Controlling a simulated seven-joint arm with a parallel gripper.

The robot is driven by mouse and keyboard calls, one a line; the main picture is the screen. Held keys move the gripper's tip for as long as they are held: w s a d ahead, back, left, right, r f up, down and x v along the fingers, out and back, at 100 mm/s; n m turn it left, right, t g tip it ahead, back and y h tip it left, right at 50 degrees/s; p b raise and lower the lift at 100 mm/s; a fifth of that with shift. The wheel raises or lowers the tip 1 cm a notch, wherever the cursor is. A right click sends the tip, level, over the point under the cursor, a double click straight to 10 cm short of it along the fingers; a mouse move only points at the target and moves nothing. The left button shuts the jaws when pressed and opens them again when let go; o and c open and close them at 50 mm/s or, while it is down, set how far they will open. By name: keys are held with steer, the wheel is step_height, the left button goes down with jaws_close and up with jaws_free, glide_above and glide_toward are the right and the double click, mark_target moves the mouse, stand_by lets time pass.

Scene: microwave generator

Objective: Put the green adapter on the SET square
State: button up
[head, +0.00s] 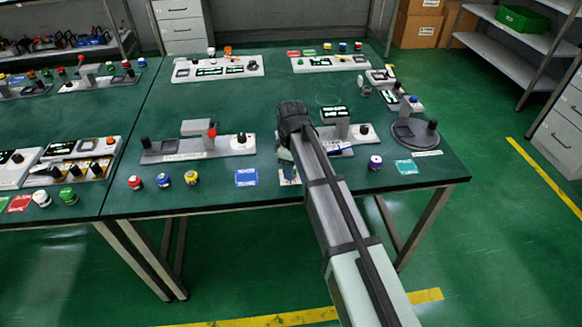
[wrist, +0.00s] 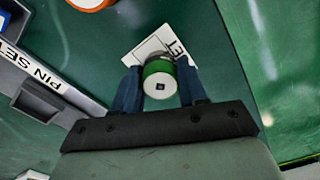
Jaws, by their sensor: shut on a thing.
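My gripper (wrist: 160,84) has its two blue fingers shut on the green adapter (wrist: 158,68), a short cylinder with a green band and a white end with a small dark mark. A white square (wrist: 142,52) with black lettering, partly covered by the adapter and a finger, lies on the green table top beyond it. I cannot tell whether the adapter touches the square or hangs above it. In the head view the gripper (head: 287,162) is near the table's front edge, over the white square (head: 289,178); the adapter is hidden there.
A grey fixture labelled PIN SET (wrist: 62,78) stands close on the left in the wrist view. A blue square (head: 246,177) lies left of the gripper, with red (head: 135,182), blue (head: 163,180) and yellow (head: 191,177) adapters further left. A purple adapter (head: 375,162) stands right.

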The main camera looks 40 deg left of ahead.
steer(key=shift+f, duration=0.15)
steer(key=o, duration=1.3)
steer(key=shift+c, duration=0.2)
step_height(320, 180, up, 12)
steer(key=shift+r, duration=0.2)
steer(key=shift+w, duration=0.1)
